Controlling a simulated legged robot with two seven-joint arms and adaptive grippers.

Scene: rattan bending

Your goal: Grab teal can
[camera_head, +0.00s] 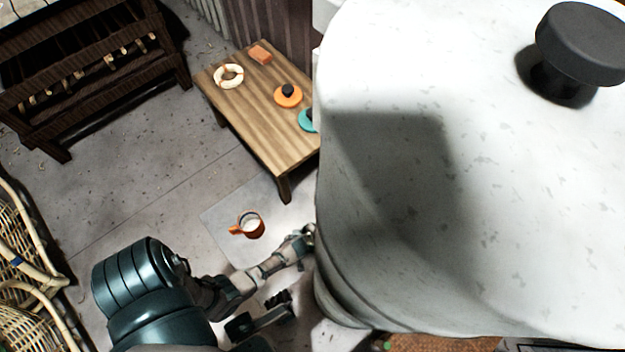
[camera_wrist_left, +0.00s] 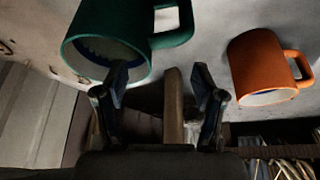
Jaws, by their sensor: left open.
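The teal mug (camera_wrist_left: 100,30) is the nearest teal vessel, at the upper left of the left wrist view, with its handle to the right. I do not see it in the head view. My left gripper (camera_wrist_left: 160,95) is open and empty. Its left fingertip overlaps the mug's rim in the picture; I cannot tell whether they touch. A teal piece (camera_head: 306,121) lies at the edge of the low table in the head view, partly hidden by the white body. My right gripper is not in view.
An orange mug (camera_wrist_left: 262,65) is to the right in the wrist view; an orange mug (camera_head: 252,226) stands on the floor. A large white rounded body (camera_head: 500,200) with a black knob (camera_head: 585,45) blocks the right side. The wooden low table (camera_head: 245,110) is behind.

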